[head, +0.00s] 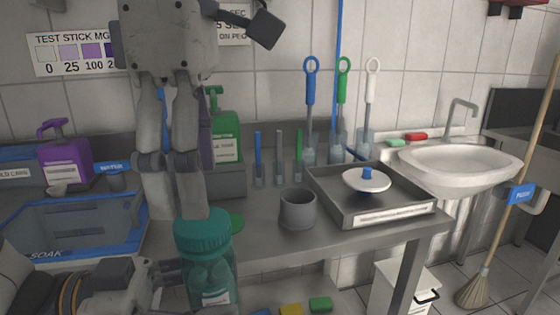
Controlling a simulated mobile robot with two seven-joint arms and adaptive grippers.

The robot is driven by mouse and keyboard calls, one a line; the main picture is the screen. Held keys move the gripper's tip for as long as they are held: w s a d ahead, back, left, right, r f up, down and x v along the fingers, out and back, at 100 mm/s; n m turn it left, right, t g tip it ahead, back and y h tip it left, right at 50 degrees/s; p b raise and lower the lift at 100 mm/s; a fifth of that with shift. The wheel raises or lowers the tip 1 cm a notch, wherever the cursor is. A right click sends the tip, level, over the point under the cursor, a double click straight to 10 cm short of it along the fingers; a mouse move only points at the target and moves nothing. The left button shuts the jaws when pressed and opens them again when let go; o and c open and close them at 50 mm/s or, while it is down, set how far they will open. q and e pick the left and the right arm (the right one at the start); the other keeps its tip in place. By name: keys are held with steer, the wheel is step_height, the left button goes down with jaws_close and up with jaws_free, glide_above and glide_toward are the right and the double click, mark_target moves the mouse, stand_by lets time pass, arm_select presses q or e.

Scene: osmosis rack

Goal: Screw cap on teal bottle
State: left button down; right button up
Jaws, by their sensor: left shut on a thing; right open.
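The bottle's base is hidden or out of frame.
A blue-rimmed soak tub (70,255) is at left. A purple bottle (65,163) and green bottle (224,135) stand behind.

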step_height(320, 180, up, 3)
steer(key=n, duration=0.5)
steer(key=shift+a+n, duration=0.15)
steer(key=shift+n, duration=0.25)
steer(key=shift+d+r+n, duration=0.2)
steer(key=shift+n, duration=0.4)
steer(key=shift+f, duration=4)
steer(key=c, duration=1.3)
steer(key=shift+o, duration=0.2)
